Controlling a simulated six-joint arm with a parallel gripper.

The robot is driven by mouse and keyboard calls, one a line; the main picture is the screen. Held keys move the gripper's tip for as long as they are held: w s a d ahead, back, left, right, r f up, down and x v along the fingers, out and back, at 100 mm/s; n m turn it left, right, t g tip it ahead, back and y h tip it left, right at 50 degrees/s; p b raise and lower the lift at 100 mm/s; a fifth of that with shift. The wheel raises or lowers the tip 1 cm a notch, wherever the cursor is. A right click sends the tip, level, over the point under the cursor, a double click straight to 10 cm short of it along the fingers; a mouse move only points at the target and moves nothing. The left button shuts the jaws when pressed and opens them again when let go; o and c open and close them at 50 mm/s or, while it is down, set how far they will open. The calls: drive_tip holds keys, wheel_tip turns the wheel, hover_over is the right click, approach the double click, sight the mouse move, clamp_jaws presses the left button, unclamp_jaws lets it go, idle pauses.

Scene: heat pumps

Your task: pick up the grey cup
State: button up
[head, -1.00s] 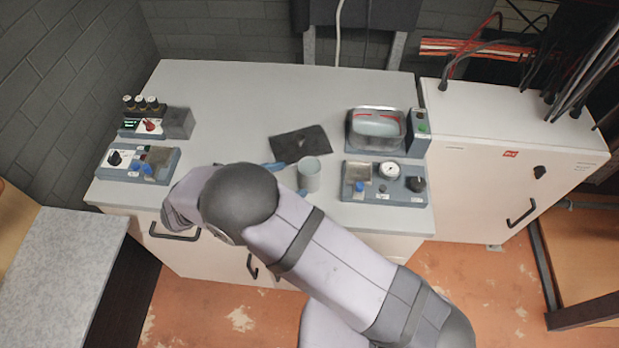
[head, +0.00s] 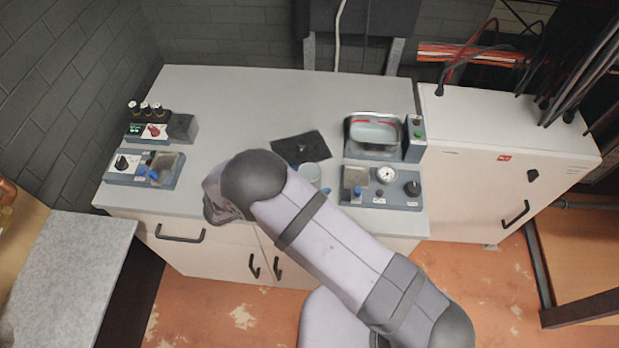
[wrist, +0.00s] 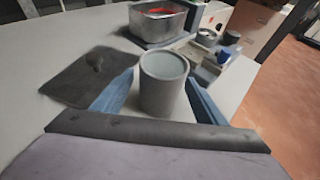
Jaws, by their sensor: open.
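The grey cup (wrist: 163,88) stands upright on the light grey worktop (head: 240,95), in the middle of the wrist view. My gripper (wrist: 160,95) is open, with one blue finger on each side of the cup. Small gaps seem to show at the sides, and I cannot tell whether either finger touches it.
A dark flat plate (head: 301,148) lies behind the cup. A device with a metal basin (head: 374,134) and a gauge panel (head: 383,188) stand to the right. Two control boxes (head: 145,168) (head: 160,128) stand at the left. The back middle of the worktop is clear.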

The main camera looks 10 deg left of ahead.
drive_tip(key=c, duration=1.3)
drive_tip(key=shift+r, duration=0.25)
wheel_tip(320, 180, up, 9)
drive_tip(key=b, duration=0.2)
drive_tip(key=shift+b, duration=0.3)
drive_tip(key=shift+r, duration=0.25)
idle(0.5)
